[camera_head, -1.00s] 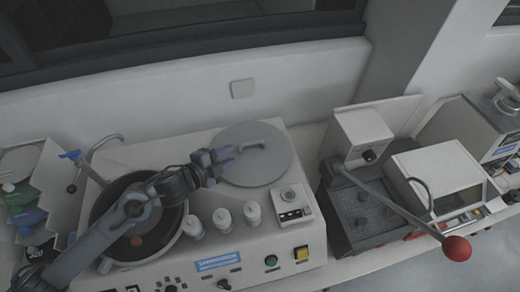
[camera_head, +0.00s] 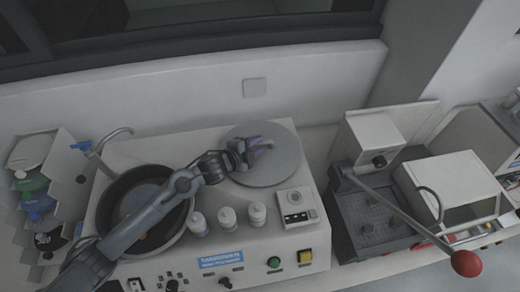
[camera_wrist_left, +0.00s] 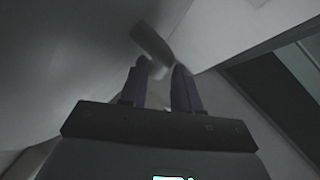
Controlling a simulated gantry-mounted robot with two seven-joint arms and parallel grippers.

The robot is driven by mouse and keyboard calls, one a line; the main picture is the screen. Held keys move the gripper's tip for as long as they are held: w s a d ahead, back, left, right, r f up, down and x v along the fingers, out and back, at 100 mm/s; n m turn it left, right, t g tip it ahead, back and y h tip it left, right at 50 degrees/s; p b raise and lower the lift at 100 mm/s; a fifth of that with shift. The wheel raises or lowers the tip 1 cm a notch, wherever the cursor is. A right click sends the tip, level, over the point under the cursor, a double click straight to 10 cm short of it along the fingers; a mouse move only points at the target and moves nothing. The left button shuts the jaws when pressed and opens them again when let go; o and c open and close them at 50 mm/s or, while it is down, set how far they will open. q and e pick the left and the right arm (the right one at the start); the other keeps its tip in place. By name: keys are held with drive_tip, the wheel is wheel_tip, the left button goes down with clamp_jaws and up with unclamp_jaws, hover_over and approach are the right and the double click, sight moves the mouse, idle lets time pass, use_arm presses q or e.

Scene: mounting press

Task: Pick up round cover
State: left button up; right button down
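The round cover (camera_head: 283,168) is a flat grey disc lying on the back right of the white machine. Its bar handle is mostly hidden by my left gripper in the head view. My left gripper (camera_head: 262,143) is over the cover at the handle. In the left wrist view, its two dark fingers (camera_wrist_left: 162,68) stand apart. The blurred handle (camera_wrist_left: 151,42) shows at and just beyond the fingertips, with its near end toward the gap. Whether the fingers touch it cannot be told. My right gripper is in neither view.
My left arm crosses a round dark bowl (camera_head: 120,198) on the machine. Several small white bottles (camera_head: 227,217) stand in front of the cover. A press with a red-knobbed lever (camera_head: 466,263) is to the right. A wall (camera_head: 320,75) rises behind.

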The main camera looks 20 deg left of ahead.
use_arm(q)
drive_tip(key=shift+w+d+f, duration=0.15)
drive_tip(key=shift+w+f, duration=0.15)
drive_tip(key=shift+w, duration=0.35)
clamp_jaws()
drive_tip(key=shift+r, duration=0.2)
